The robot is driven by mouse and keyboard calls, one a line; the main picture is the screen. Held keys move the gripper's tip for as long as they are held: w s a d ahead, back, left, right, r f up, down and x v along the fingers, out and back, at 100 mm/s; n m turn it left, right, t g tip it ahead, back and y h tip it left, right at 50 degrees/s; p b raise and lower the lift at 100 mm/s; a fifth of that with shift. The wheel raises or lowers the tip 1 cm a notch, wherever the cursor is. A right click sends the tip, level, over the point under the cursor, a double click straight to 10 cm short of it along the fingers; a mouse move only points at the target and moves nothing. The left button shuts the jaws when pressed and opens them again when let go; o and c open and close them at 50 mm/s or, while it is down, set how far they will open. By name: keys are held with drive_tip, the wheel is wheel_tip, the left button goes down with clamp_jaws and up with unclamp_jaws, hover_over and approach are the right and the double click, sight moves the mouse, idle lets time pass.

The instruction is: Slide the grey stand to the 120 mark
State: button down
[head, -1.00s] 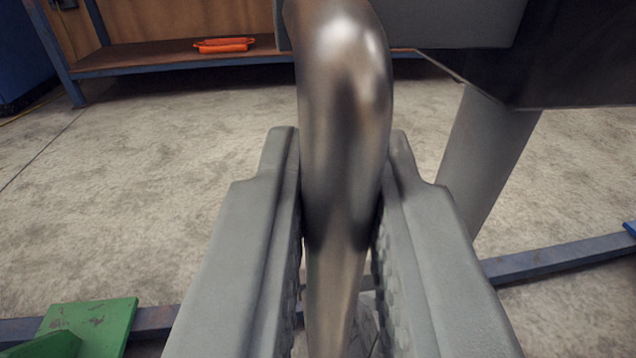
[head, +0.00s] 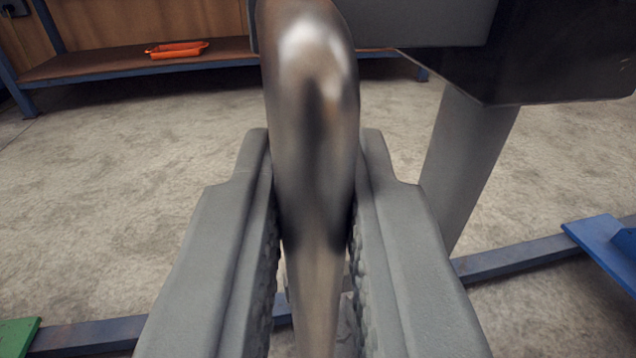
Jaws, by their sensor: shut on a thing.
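My gripper (head: 315,170) is in the middle of the head view, with one grey jaw on each side of a shiny curved metal handle (head: 310,75). It is shut on this upright handle. The handle's lower end runs down between the jaws, and its foot is hidden. A tilted grey post (head: 470,165) stands to the right, under a dark block. I cannot tell whether it and the handle belong to the grey stand. No scale or 120 mark is visible.
A blue-grey rail (head: 515,256) crosses low in the view. A blue piece (head: 605,245) is on it at right, a green piece (head: 18,335) at lower left. A bench shelf (head: 110,62) with an orange tray (head: 177,48) stands behind. The floor between is clear.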

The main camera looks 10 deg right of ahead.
drive_tip(key=c, duration=1.5)
unclamp_jaws()
drive_tip(key=shift+d, duration=0.1)
drive_tip(key=shift+s, duration=0.1)
drive_tip(key=s+a, duration=0.1)
drive_tip(key=s, duration=0.4)
drive_tip(key=s+a, duration=0.1)
drive_tip(key=s, duration=0.5)
drive_tip(key=s+a, duration=0.1)
drive_tip(key=s, duration=0.5)
drive_tip(key=shift+a, duration=0.25)
drive_tip(key=shift+w, duration=0.1)
